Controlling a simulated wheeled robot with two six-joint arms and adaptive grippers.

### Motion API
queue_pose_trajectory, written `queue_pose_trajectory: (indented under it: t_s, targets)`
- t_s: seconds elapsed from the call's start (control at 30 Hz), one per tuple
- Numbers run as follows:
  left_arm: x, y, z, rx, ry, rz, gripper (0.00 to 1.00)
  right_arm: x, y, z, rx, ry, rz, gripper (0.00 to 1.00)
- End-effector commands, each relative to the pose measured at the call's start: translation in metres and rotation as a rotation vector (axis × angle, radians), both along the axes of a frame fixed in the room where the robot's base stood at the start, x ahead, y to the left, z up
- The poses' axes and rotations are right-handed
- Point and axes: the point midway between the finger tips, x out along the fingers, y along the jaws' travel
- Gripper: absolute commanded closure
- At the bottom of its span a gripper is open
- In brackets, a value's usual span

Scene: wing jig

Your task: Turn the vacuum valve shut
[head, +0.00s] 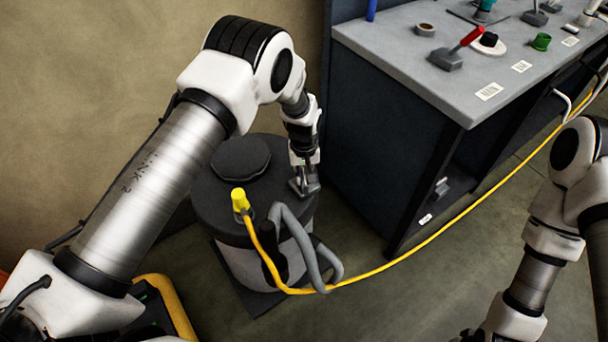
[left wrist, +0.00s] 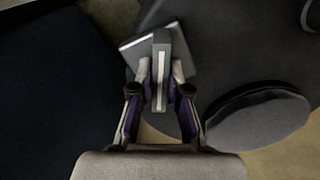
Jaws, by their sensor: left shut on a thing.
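The vacuum is a dark grey drum (head: 215,205) with a pale lower body on the floor. Its valve, a small grey block with a flat handle, is at the right edge of the drum's top. In the left wrist view the handle (left wrist: 161,45) carries a pale stripe and stands over the squarish grey block (left wrist: 187,50). My left gripper (head: 303,183) reaches down to it from above. Its fingers (left wrist: 160,88) are shut on the handle, one on each side. In the head view the gripper partly hides the valve. My right gripper is out of view below the right arm.
A grey hose (head: 290,230) and a yellow cable (head: 400,256) with a yellow plug (head: 239,197) are at the drum's front. A workbench (head: 385,50) with several tools stands close to the right. A tan wall is behind. Floor at front right is mostly clear.

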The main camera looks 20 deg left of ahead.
Motion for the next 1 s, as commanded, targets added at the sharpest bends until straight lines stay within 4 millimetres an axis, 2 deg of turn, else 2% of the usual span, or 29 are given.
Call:
queue_pose_trajectory:
  t_s: [1.0]
  targets:
    - [-0.001,0.000,-0.001,0.000,0.002,-0.928,1.00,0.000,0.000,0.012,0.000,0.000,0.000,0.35]
